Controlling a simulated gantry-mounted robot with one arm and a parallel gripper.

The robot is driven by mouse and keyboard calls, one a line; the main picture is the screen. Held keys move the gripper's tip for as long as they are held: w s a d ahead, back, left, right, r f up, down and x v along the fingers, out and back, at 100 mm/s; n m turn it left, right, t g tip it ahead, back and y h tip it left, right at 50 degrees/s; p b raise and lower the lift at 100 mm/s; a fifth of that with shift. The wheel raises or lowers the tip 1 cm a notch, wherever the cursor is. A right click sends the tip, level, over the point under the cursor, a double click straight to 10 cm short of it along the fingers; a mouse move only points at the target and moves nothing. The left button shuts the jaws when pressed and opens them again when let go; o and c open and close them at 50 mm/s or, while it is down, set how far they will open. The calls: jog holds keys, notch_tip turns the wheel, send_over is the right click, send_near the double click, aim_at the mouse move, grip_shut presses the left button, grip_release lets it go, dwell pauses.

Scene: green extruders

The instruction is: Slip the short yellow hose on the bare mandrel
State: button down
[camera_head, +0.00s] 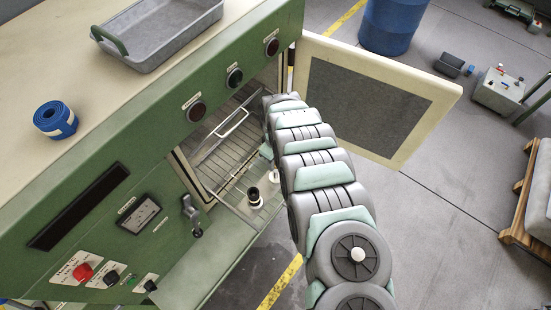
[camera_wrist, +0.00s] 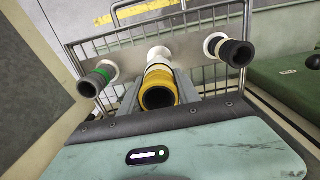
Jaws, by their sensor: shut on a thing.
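The short yellow hose (camera_wrist: 161,78) is between the fingers of my gripper (camera_wrist: 158,86) in the wrist view, its dark open end towards the camera. My gripper is shut on it. Directly behind the hose, in line with it, is the white middle mandrel (camera_wrist: 158,54), with no other hose seen on it. The hose hides part of this mandrel, so I cannot tell whether the hose is around its tip or just in front of it. In the head view, my arm hides the gripper and the yellow hose.
A dark hose with a green band (camera_wrist: 97,79) sits on the left mandrel, and a black hose (camera_wrist: 235,52) on the right one. The wire rack (camera_head: 226,165) lies inside the green cabinet (camera_head: 165,165). Its open door (camera_head: 440,88) stands right of my arm.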

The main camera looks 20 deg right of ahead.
jog(key=shift+f+b, duration=0.7)
jog(key=shift+f, duration=0.55)
jog(key=shift+f, duration=0.1)
jog(key=shift+f+b, duration=0.85)
jog(key=shift+f, duration=0.3)
jog(key=shift+f, duration=0.15)
jog(key=shift+f+b, duration=0.8)
jog(key=shift+f, duration=0.15)
jog(key=c, duration=0.8)
grip_release()
jog(key=shift+r, duration=0.15)
